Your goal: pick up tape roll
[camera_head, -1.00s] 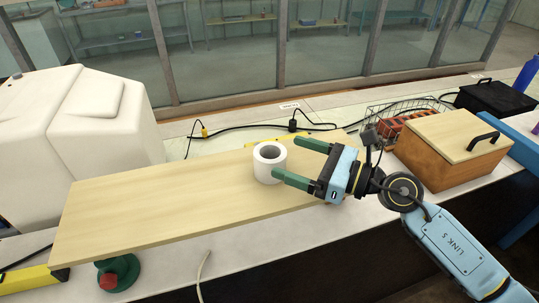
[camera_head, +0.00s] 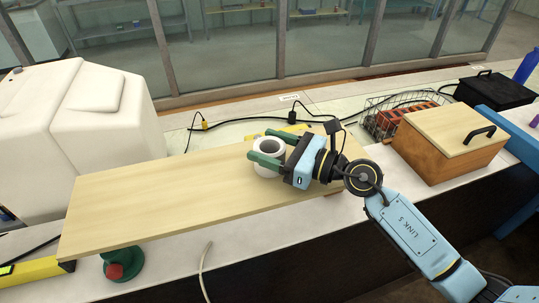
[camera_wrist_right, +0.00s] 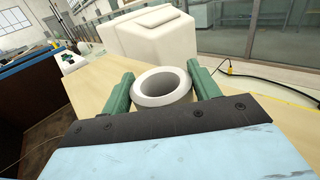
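The tape roll (camera_head: 268,146) is a white ring lying flat on a pale wooden board (camera_head: 150,199). My right gripper (camera_head: 257,146) reaches in from the right with its green fingers on either side of the roll. In the right wrist view the tape roll (camera_wrist_right: 161,84) lies between the two open fingers (camera_wrist_right: 162,88), with a small gap visible on each side. Whether either finger touches it cannot be told for certain. Part of the roll is hidden by the fingers in the head view. My left gripper is not in view.
A wooden box with a black handle (camera_head: 440,155) and a wire basket (camera_head: 372,122) stand to the right. A large white container (camera_head: 85,125) stands at the left. A green and red object (camera_head: 118,268) is under the board's near edge. The board's left part is clear.

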